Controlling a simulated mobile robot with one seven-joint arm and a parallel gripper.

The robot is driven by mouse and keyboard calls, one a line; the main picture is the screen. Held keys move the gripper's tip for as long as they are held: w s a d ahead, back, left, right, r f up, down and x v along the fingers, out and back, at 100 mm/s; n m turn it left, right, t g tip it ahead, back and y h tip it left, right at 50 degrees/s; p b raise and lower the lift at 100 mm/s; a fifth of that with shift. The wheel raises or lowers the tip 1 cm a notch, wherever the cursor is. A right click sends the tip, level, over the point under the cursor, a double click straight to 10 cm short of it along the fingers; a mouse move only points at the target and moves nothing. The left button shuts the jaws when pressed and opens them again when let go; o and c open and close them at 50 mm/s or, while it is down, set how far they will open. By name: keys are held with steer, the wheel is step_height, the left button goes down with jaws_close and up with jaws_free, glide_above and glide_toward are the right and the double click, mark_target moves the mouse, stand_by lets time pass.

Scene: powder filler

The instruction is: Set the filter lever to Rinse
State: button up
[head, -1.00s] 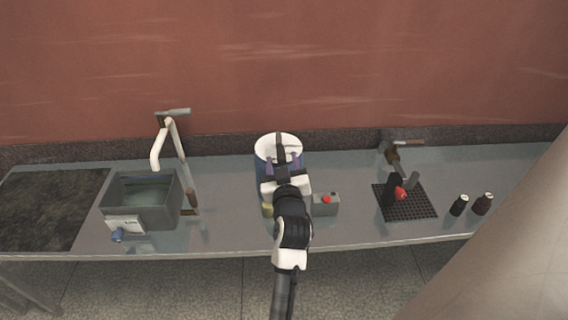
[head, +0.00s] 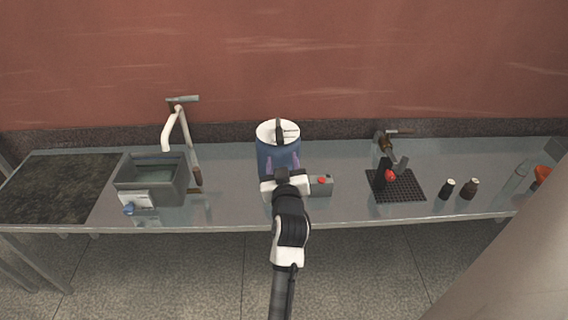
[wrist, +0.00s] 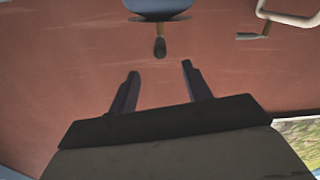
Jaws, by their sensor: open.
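The filter is a blue canister (head: 270,152) with a white lid on the bench, in the middle of the head view. A dark lever (head: 279,130) lies across its lid. No setting marks can be read. My gripper (head: 283,165) is open and empty, its purple fingers in front of the canister and below its lid in the picture. In the wrist view, the canister's blue body (wrist: 160,6) is at the top edge. The lever's dark knob (wrist: 159,47) shows beyond and between my spread fingertips (wrist: 160,68), apart from both.
A grey box with a red button (head: 321,185) stands just right of my gripper. A grey basin (head: 180,190) and a white tap (head: 170,132) are at left. A black grid (head: 408,187) and two dark bottles (head: 458,189) are at right. Bench between basin and canister is mostly clear.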

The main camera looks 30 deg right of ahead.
steer(key=shift+s+a, duration=0.15)
steer(key=shift+s, duration=0.15)
stand_by(0.5)
